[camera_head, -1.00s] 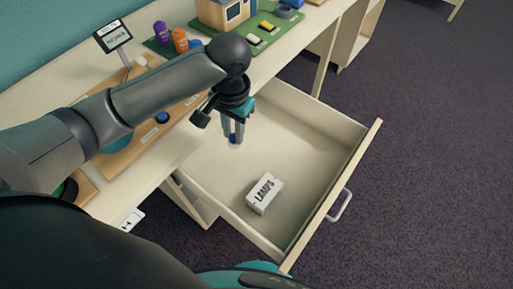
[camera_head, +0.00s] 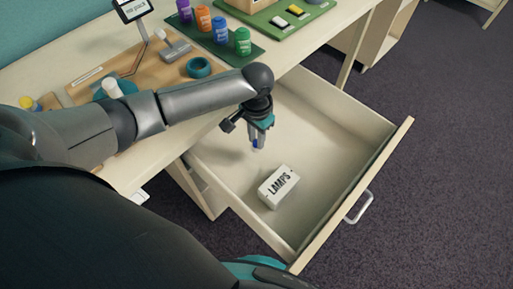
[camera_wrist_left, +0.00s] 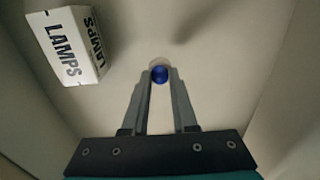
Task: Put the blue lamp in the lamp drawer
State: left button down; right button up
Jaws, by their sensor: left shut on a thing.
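The blue lamp (camera_wrist_left: 160,74) is a small round blue bulb between my left fingertips in the left wrist view. In the head view my left gripper (camera_head: 257,144) points down inside the open drawer (camera_head: 325,150), and a bit of the blue lamp (camera_head: 255,144) shows at its tips. The gripper is shut on the lamp. Whether the lamp touches the drawer floor I cannot tell. A white box marked LAMPS (camera_head: 279,187) lies in the drawer, nearer the front; it also shows at the upper left of the left wrist view (camera_wrist_left: 66,48). My right gripper is not in view.
The drawer's front panel has a metal handle (camera_head: 359,207). The desk top (camera_head: 75,65) lies above the drawer, with several coloured bottles (camera_head: 220,30), a teal ring (camera_head: 199,67) and a wooden board. The drawer floor around the LAMPS box is mostly bare.

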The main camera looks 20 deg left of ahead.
pick_arm(q)
notch_tip(320, 180, down, 4)
jog(key=shift+f+b, duration=0.15)
jog(key=shift+b, duration=0.7)
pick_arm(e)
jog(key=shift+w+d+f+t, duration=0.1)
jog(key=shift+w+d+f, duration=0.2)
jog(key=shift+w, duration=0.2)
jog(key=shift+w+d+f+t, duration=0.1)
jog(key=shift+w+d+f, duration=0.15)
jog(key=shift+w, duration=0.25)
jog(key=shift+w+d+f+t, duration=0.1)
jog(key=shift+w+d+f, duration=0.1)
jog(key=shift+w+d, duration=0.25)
pick_arm(q)
jog(key=c, duration=1)
grip_release()
jog(key=shift+o, duration=1.6)
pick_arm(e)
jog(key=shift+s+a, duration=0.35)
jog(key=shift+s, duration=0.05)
